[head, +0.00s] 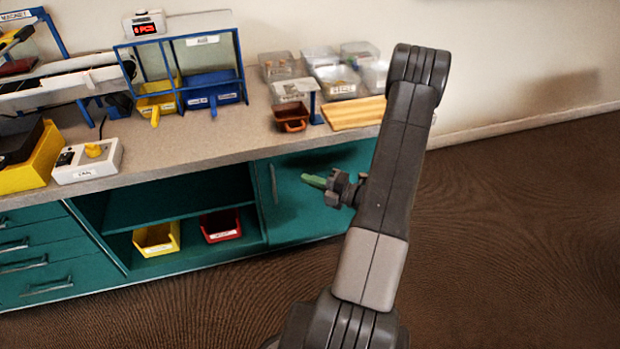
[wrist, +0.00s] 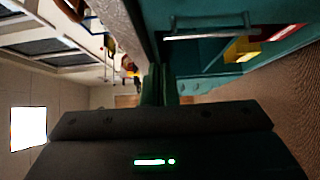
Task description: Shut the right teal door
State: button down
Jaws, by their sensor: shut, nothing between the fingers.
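The right teal door (head: 288,212) is at the right end of the cabinet front, beside an open compartment. Its upright handle (head: 273,184) is near the door's left edge. In the head view the door looks close to the cabinet front; I cannot tell whether a gap remains. In the wrist view the door (wrist: 190,10) and its handle (wrist: 210,31) are at the top, partly cut off. My gripper (head: 314,181) is shut and empty, its green fingertips pointing left in front of the door. The fingers (wrist: 160,86) also show in the wrist view. My arm hides the door's right side.
The open compartment holds a yellow bin (head: 156,239) and a red bin (head: 220,226). Teal drawers (head: 40,262) are at the left. The counter (head: 190,139) above carries bins, trays and a wooden board (head: 352,113). The floor (head: 530,210) at right is clear.

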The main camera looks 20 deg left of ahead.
aim_at(286, 163)
jog(key=shift+w+a+b, duration=0.25)
jog(key=shift+w+a, duration=0.55)
jog(key=shift+a, duration=0.7)
jog(key=shift+w+a+b, duration=0.25)
jog(key=shift+w+a, duration=0.55)
jog(key=shift+a, duration=0.7)
jog(key=shift+w+a+b, duration=0.25)
jog(key=shift+w+a, duration=0.55)
jog(key=shift+a, duration=0.7)
jog(key=shift+a, duration=0.1)
